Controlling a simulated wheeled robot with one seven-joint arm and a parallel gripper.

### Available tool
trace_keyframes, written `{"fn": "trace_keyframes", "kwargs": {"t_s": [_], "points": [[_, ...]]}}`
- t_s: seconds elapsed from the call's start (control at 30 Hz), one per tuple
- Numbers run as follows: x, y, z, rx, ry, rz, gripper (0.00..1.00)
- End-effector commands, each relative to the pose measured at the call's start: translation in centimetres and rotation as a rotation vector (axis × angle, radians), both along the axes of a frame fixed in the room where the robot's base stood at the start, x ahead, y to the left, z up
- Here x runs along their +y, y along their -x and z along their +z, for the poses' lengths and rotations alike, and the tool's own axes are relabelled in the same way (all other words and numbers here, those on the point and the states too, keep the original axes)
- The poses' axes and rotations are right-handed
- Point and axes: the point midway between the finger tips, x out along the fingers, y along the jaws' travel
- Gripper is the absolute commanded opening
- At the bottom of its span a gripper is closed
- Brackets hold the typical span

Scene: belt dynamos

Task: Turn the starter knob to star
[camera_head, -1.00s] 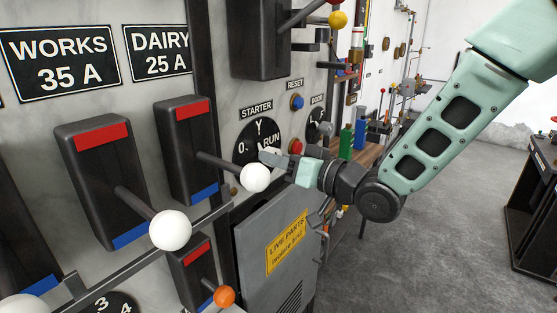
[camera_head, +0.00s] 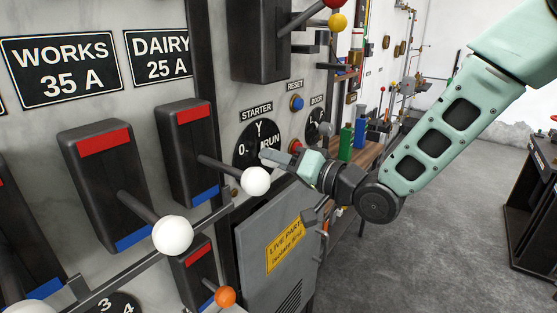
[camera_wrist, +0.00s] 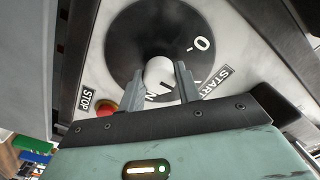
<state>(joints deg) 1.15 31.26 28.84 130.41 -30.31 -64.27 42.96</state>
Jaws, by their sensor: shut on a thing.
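The black round starter dial (camera_head: 243,136) is on the panel, marked 0, Y and RUN, with a STARTER label above it. In the wrist view the dial (camera_wrist: 130,35) fills the upper middle, with the 0 at its right. The pale starter knob (camera_wrist: 159,72) sits at its centre, between the two fingers of my gripper (camera_wrist: 160,85). The fingers are shut on the knob. A short dark mark shows on the knob's near edge, by the RUN lettering. The Y is mostly hidden behind a finger. In the head view my gripper (camera_head: 270,157) covers the knob.
A white ball-ended lever (camera_head: 256,181) sticks out just left of and below my gripper. A red stop button (camera_wrist: 107,102) is close to the dial, and a blue reset button (camera_head: 296,103) is above. A grey cabinet door with a yellow sign (camera_head: 286,243) lies below.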

Motion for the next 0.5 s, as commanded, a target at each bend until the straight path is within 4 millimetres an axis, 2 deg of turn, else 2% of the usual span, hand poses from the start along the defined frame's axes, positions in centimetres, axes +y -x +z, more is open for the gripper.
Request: {"fn": "trace_keyframes", "kwargs": {"t_s": [0.17,0.2,0.27,0.3,0.5], "points": [[-0.06,-0.04,0.0,-0.001,0.001,-0.001,0.11],[-0.06,-0.04,0.0,-0.001,0.001,-0.001,0.36],[-0.06,-0.04,0.0,-0.001,0.001,-0.001,0.53],[-0.06,-0.04,0.0,-0.001,0.001,-0.001,0.55],[-0.03,-0.03,0.0,-0.001,0.001,-0.001,0.55]]}}
